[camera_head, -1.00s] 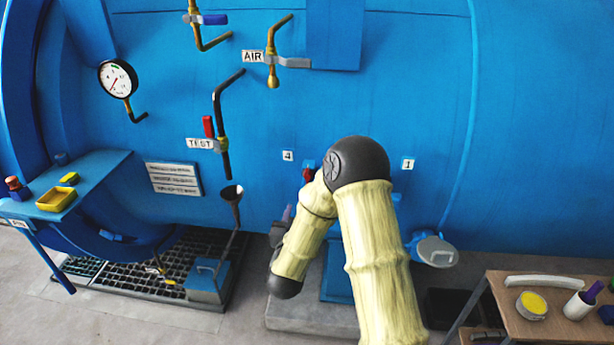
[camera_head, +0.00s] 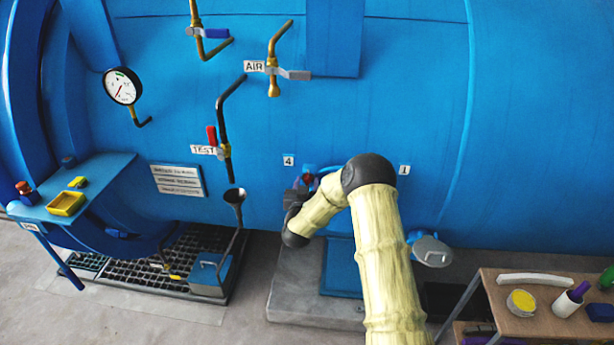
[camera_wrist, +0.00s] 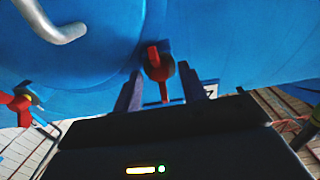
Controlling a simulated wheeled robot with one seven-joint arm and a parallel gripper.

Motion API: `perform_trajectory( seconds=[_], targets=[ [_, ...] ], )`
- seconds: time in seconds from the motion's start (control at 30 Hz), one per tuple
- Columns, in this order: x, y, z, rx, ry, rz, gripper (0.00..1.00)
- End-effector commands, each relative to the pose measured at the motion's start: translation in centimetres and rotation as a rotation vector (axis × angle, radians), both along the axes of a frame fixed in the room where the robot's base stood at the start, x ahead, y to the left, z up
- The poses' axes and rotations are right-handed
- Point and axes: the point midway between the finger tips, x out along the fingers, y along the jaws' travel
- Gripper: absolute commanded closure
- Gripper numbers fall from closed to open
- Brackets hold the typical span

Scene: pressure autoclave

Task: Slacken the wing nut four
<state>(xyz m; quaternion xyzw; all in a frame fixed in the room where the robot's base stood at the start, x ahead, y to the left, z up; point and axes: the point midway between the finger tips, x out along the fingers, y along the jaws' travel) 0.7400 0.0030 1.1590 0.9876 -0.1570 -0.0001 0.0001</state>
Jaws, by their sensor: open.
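In the wrist view a red wing nut (camera_wrist: 157,66) on a blue fitting lies between the two dark fingers of my gripper (camera_wrist: 159,88), which is open. I see a gap on both sides of the nut. A white label (camera_wrist: 210,87) is partly hidden behind the right finger, and its number is not clear. A second red wing nut (camera_wrist: 19,103) is at the left edge. In the head view my gripper (camera_head: 298,190) is small and dark, close below the label 4 (camera_head: 289,160), beside a red part (camera_head: 308,179). My arm hides part of this area.
A grey bent handle (camera_wrist: 58,30) juts out at the upper left of the wrist view. In the head view label 1 (camera_head: 404,170) is right of my arm.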

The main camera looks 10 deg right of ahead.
Motion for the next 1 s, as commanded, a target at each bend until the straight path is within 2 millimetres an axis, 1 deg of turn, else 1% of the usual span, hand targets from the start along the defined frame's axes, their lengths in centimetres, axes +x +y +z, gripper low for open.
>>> perform_trajectory(
  seconds=[0.1, 0.2, 0.5, 0.53, 0.57, 0.7, 0.73, 1.0],
  targets=[
    [1.2, -0.4, 0.2, 0.002, -0.001, -0.001, 0.58],
    [1.8, -0.6, 0.1, 0.001, 0.0, 0.0, 0.58],
    [2.0, -0.6, 0.0, 0.0, 0.001, 0.001, 0.58],
    [2.0, -0.6, 0.0, 0.0, 0.0, 0.001, 0.62],
    [2.0, -0.6, 0.0, 0.0, 0.0, 0.001, 0.68],
    [1.9, -0.6, 0.0, 0.0, 0.0, 0.001, 0.95],
    [1.9, -0.6, 0.0, 0.0, 0.0, 0.001, 1.0],
    [1.9, -0.6, 0.0, -0.012, 0.003, 0.001, 1.0]
  ],
)
